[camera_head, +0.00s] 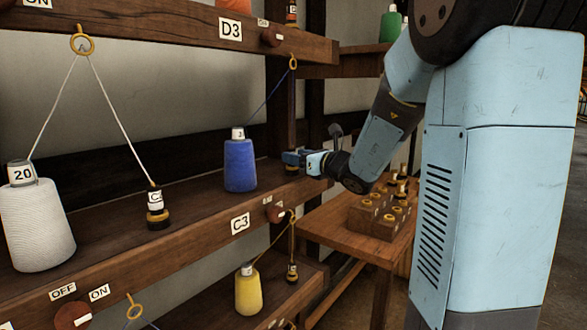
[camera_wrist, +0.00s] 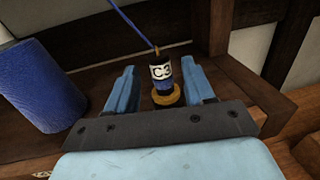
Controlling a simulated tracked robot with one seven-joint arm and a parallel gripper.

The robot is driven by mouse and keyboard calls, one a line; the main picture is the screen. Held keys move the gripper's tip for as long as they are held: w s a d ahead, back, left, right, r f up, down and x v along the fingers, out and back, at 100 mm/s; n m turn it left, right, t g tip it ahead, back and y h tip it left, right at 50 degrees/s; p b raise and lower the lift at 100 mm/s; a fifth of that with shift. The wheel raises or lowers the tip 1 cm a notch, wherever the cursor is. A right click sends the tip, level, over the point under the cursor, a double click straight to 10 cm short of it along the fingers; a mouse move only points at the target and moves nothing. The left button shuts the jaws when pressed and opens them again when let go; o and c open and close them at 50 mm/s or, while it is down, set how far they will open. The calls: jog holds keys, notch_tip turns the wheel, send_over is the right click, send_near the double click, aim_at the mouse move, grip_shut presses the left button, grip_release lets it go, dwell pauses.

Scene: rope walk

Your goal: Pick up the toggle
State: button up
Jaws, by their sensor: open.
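The toggle (camera_wrist: 161,72) is a small dark upright peg with a white C3 label, a blue band and a brass ring at its base. It stands on a wooden shelf, with a blue cord running up from its top. My gripper (camera_wrist: 157,78) is open in the wrist view, with one blue finger on each side of the toggle and gaps between.
A blue thread cone (camera_head: 240,168) stands left of my gripper; it also shows in the wrist view (camera_wrist: 40,85). A dark post (camera_head: 281,105) rises behind. A white cone (camera_head: 38,225) and another toggle (camera_head: 157,208) stand further left. A small table (camera_head: 340,230) with wooden blocks is at right.

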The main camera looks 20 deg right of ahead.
jog(key=shift+x, duration=1.5)
jog(key=shift+d+f, duration=0.1)
jog(key=shift+c, duration=0.5)
grip_shut()
